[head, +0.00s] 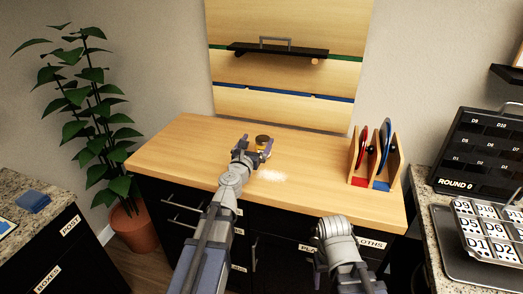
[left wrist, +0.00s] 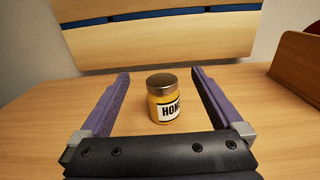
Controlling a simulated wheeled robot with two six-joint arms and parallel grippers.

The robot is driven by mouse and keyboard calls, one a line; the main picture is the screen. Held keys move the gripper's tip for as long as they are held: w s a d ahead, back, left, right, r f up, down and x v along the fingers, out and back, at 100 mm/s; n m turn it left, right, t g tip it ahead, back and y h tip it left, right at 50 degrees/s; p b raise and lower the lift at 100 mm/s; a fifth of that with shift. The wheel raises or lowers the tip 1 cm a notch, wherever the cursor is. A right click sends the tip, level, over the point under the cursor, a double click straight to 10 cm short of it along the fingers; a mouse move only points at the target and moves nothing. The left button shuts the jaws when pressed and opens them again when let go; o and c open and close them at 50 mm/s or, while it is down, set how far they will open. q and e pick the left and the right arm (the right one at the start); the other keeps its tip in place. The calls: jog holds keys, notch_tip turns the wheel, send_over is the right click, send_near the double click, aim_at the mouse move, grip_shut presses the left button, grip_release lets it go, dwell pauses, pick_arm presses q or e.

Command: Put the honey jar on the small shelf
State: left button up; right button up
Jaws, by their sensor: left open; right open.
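The honey jar (left wrist: 163,104) stands upright on the wooden counter, with a yellow body, a grey-brown lid and a label reading "HON". In the left wrist view it sits between the two purple fingers of my left gripper (left wrist: 160,88), which is open and touches neither side of it. In the head view the jar (head: 262,141) shows just beyond my left gripper (head: 257,152), partly hidden by it. The small black shelf (head: 278,49) with a grey handle hangs on the wooden wall panel. My right gripper (head: 333,228) is low at the counter's front edge; its fingers are hard to make out.
A wooden rack (head: 376,158) with red and blue discs stands at the counter's right. The counter's left part is clear. A potted plant (head: 133,226) stands left, a black board (head: 478,150) right.

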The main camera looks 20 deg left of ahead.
aim_at(263, 147)
pick_arm(q)
notch_tip(263, 147, down, 7)
jog(key=b, duration=0.6)
jog(key=shift+f+b, duration=0.2)
jog(key=shift+b, duration=0.2)
jog(key=shift+w+f, duration=0.1)
jog(key=shift+w, duration=0.1)
jog(key=shift+w+r, duration=0.3)
jog(key=shift+w, duration=0.05)
jog(key=shift+w+f, duration=0.1)
jog(key=shift+w, duration=0.1)
jog(key=w, duration=0.6)
jog(key=shift+w+d, duration=0.1)
jog(key=shift+d, duration=0.05)
grip_shut()
